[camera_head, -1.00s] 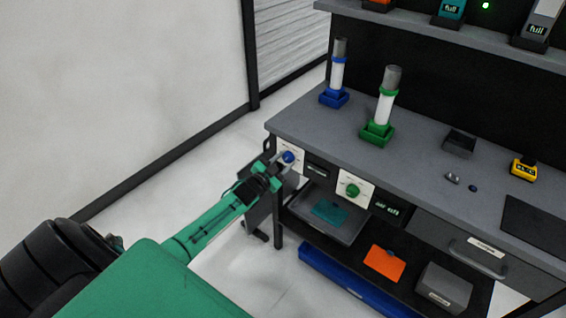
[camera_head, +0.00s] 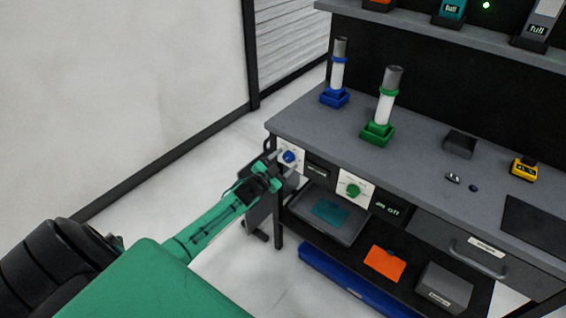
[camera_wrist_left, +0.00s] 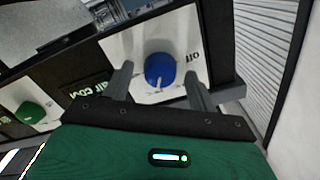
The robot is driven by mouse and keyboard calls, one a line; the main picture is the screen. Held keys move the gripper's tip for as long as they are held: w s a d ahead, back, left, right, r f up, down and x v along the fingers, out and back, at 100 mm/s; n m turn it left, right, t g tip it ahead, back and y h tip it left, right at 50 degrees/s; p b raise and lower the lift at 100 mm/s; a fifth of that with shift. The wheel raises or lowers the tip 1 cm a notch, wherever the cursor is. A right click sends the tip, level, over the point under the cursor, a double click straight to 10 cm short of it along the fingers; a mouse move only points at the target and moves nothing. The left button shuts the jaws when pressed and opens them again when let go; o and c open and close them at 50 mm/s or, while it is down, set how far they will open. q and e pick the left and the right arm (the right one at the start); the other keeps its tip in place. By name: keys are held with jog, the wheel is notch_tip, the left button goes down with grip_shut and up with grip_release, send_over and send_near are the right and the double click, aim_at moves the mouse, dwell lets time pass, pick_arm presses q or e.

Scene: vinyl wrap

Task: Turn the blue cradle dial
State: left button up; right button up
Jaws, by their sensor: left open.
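The blue dial (camera_head: 289,156) sits on a white plate on the front of the bench, near its left corner. In the left wrist view the blue dial (camera_wrist_left: 160,69) has a pale pointer mark at its lower edge, and part of the word "off" shows on the plate to its right. My left gripper (camera_head: 281,163) is open in front of the dial. In the left wrist view its two fingers (camera_wrist_left: 158,84) stand apart, one on each side of the dial, with gaps to it. The blue cradle (camera_head: 334,98) stands on the bench top with a white, grey-topped tube in it. My right gripper is not in view.
A green dial (camera_head: 353,190) is to the right on the bench front. A green cradle (camera_head: 377,134) with a tube stands on the bench top. Below are a grey tray (camera_head: 346,232) and a shelf with an orange sheet (camera_head: 384,263). Open floor lies left of the bench.

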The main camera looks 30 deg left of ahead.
pick_arm(q)
jog(key=s+a, duration=0.1)
jog(key=s, duration=1.2)
jog(key=shift+s+b, duration=0.3)
jog(key=shift+s, duration=0.1)
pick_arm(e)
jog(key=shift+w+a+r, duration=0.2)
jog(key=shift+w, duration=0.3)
